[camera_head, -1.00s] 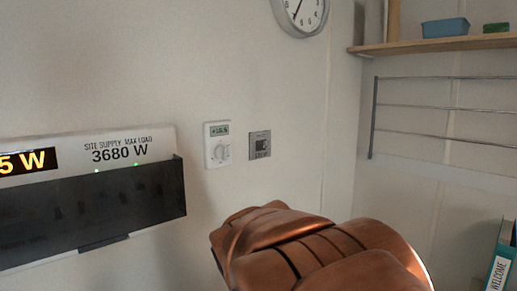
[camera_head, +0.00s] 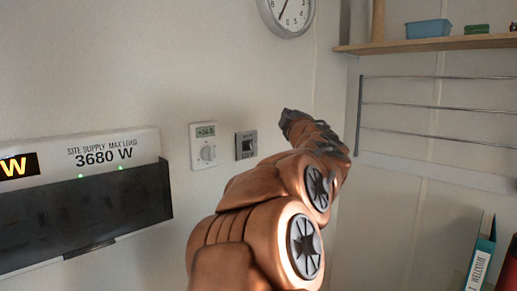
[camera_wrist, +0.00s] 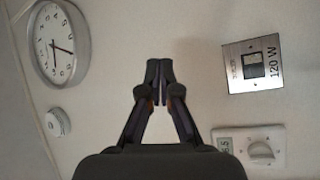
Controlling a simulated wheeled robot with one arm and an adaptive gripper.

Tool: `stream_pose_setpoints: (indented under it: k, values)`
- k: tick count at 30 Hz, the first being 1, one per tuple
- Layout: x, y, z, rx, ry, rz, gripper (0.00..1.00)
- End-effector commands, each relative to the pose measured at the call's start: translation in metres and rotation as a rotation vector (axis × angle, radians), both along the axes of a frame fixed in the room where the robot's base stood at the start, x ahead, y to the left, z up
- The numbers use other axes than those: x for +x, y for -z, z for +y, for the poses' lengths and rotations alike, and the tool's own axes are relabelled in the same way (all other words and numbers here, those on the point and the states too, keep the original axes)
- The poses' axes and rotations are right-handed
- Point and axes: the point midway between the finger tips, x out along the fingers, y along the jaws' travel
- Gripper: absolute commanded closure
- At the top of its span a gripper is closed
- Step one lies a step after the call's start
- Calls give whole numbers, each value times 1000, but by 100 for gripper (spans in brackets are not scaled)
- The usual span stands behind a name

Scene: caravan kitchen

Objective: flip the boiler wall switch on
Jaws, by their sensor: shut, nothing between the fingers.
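The boiler wall switch appears to be the small grey metal plate (camera_head: 246,145) with a dark rocker, on the wall right of the white thermostat. It also shows in the wrist view (camera_wrist: 253,65), at the right, turned sideways, with "120 W" printed on it. My gripper (camera_wrist: 159,70) is shut and empty, its fingertips together, to the left of the plate in that view and apart from it. In the head view my gripper (camera_head: 290,120) is right of the plate and a little higher. The rocker's on or off position cannot be told.
The white thermostat (camera_head: 204,146) sits left of the plate. A supply panel (camera_head: 85,205) juts from the wall at the left. A round clock (camera_head: 287,12) hangs above. A wooden shelf (camera_head: 430,45) and metal rails (camera_head: 435,105) are at the right.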

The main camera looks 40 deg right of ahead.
Motion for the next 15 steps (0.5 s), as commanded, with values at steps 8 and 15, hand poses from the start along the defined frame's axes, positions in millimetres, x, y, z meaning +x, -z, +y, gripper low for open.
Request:
stream_pose_setpoints:
  k: [8, 15]
  values:
    - [8, 11, -7, -198, -210, 178, 100]
    - [-2, 57, -5, -256, -417, 342, 100]
